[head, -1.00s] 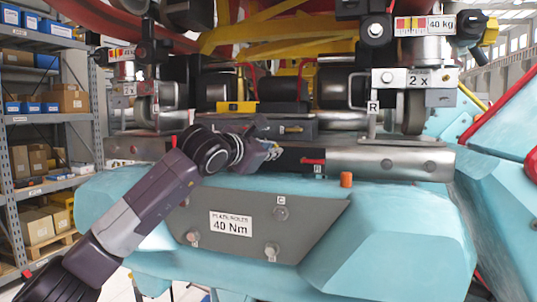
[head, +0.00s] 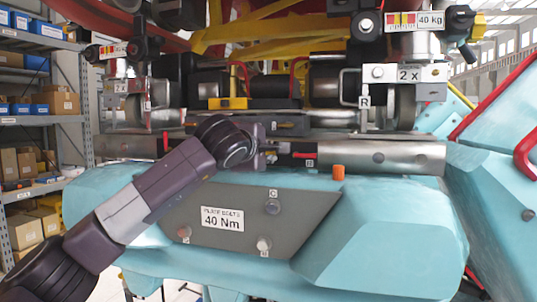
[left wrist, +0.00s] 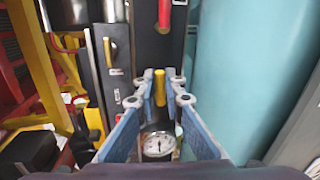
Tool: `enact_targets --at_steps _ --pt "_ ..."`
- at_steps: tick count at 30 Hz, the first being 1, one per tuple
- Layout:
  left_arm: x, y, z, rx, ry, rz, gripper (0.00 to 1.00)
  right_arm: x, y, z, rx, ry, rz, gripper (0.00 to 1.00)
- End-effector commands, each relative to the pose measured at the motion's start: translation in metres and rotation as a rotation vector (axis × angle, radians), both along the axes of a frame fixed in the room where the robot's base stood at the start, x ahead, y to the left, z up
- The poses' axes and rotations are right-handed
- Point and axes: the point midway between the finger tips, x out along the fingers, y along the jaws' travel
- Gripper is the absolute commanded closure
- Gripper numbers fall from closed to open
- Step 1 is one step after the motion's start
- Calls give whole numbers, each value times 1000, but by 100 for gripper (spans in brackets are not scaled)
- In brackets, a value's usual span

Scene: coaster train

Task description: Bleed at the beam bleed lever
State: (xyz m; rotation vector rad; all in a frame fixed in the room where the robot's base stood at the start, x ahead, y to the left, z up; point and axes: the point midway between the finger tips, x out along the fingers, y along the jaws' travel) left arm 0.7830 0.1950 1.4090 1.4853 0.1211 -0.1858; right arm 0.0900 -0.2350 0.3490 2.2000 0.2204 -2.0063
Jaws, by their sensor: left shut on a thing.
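My left gripper (head: 268,158) reaches in at the dark block on the steel beam (head: 395,157); its fingertips are hard to make out there. In the left wrist view the two blue fingers (left wrist: 160,88) are closed on a small yellow lever (left wrist: 159,82), which stands between their tips. Whether this is the beam bleed lever cannot be read from a label. A red lever (left wrist: 165,16) is farther up in that view, and a red handle (head: 303,155) shows right of the gripper in the head view. My right gripper is not in view.
A round gauge (left wrist: 158,144) lies below the fingers. A turquoise frame (head: 390,230) with a grey 40 Nm plate (head: 290,212) is below the beam. An orange cap (head: 338,172) stands right of the gripper. Shelves (head: 40,119) are at the left.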

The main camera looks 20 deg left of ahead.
Motion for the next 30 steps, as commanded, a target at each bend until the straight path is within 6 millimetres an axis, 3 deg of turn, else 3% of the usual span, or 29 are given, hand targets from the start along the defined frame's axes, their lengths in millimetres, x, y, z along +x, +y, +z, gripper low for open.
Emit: enact_targets --at_steps 23,24,28,30 --pt "0 -2 -6 101 1 -2 100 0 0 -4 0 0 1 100" --pt "0 -2 -6 101 1 -2 88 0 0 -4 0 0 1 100" --pt "0 -2 -6 100 1 -2 74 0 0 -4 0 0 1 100" --pt "0 -1 -5 100 0 -2 74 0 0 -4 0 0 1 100"
